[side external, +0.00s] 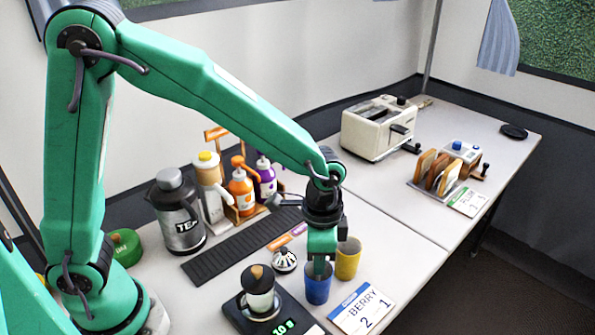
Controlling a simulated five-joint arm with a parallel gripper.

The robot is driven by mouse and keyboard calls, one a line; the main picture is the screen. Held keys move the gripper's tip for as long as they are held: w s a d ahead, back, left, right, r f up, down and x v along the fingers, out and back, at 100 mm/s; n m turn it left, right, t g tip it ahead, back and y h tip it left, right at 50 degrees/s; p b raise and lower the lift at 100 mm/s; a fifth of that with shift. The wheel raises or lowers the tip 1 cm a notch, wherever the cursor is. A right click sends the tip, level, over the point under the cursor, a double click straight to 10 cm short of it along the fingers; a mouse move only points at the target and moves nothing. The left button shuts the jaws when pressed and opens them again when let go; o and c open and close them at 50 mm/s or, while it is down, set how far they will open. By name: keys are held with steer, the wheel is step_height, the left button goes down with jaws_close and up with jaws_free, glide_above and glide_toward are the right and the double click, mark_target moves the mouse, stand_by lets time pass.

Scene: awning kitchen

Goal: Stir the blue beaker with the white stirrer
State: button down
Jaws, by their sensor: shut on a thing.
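The blue beaker (317,288) stands upright on the table near the front, just left of a yellow beaker (348,258). My gripper (319,266) points straight down right over the blue beaker's mouth, with its tips at or just inside the rim. It is shut on the white stirrer, which is mostly hidden by the fingers and the beaker wall. I cannot see how deep the stirrer's lower end sits in the beaker.
A black scale (238,318) bears a lidded glass jar (258,288). A small silver item (285,260) and a white BERRY card (361,312) lie close by. A flask (178,210), bottles (240,192) and toaster (378,130) stand farther back. Table right of the yellow beaker is clear.

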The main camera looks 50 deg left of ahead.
steer(key=shift+r, duration=0.15)
steer(key=shift+r, duration=4.5)
steer(key=shift+r, duration=2.5)
